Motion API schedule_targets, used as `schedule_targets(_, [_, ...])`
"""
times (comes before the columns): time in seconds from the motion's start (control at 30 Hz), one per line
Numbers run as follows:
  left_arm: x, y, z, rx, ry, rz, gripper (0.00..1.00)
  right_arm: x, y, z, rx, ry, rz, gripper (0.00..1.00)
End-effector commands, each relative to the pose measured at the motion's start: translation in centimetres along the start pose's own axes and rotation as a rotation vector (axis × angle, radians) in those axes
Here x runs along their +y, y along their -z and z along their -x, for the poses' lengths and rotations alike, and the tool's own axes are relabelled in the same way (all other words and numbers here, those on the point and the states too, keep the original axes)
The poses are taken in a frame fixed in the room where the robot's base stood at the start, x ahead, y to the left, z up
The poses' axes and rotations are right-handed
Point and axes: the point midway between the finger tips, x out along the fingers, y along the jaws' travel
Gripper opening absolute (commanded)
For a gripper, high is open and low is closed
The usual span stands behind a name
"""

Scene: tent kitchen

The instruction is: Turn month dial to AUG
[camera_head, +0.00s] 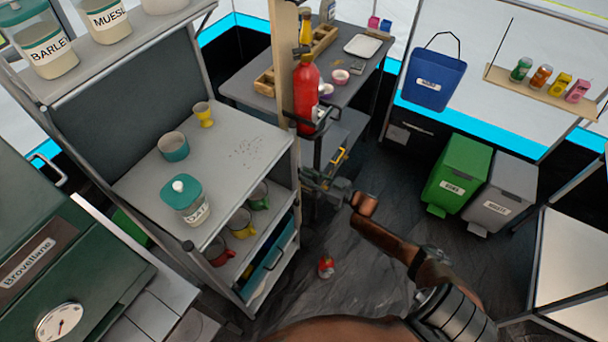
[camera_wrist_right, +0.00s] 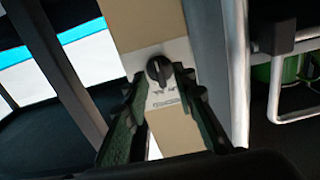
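A black knob, the dial (camera_wrist_right: 159,69), sits on a pale plate (camera_wrist_right: 176,50) fixed to a beige post (camera_wrist_right: 153,20) in the right wrist view. Small dark marks below the knob are too small to read, so I cannot tell its setting. My right gripper (camera_wrist_right: 159,88) is open, with one green finger on each side below the knob. The fingertips look apart from the knob, and nothing is between them. In the head view my right gripper (camera_head: 312,180) is beside the shelf end, below the post (camera_head: 285,60); the dial cannot be made out there. My left gripper is not in view.
A red fire extinguisher (camera_head: 306,92) hangs by the post, just above my right gripper. A grey shelf unit (camera_head: 245,150) with jars and cups stands left. A small red object (camera_head: 326,266) lies on the floor. Green (camera_head: 458,172) and grey (camera_head: 502,192) bins stand right.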

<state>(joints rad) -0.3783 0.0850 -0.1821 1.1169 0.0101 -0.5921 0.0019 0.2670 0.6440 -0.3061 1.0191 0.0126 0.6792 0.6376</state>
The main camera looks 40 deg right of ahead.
Motion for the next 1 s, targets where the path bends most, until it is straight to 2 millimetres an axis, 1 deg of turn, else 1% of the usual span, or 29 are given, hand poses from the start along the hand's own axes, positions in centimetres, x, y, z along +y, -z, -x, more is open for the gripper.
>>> schedule_targets(0.03, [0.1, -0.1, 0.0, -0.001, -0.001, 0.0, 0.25, 0.0, -0.1, 1.0, -0.003, -0.001, 0.0, 0.25])
schedule_targets(0.3, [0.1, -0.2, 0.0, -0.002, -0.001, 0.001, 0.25, 0.1, -0.1, 6.6, -0.003, -0.001, 0.0, 0.25])
schedule_targets(0.4, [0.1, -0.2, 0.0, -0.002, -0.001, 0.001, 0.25, 0.0, -0.1, 8.4, -0.004, -0.001, 0.0, 0.25])
schedule_targets(0.5, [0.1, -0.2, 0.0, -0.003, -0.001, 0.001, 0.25, 0.0, -0.1, 9.7, -0.002, -0.001, 0.0, 0.25])
schedule_targets(0.7, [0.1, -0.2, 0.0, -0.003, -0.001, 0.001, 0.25, 0.0, 0.0, 10.9, -0.001, -0.001, 0.0, 0.25])
schedule_targets(1.0, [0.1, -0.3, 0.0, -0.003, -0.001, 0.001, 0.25, 0.1, 0.0, 11.0, -0.001, -0.001, 0.0, 0.25])
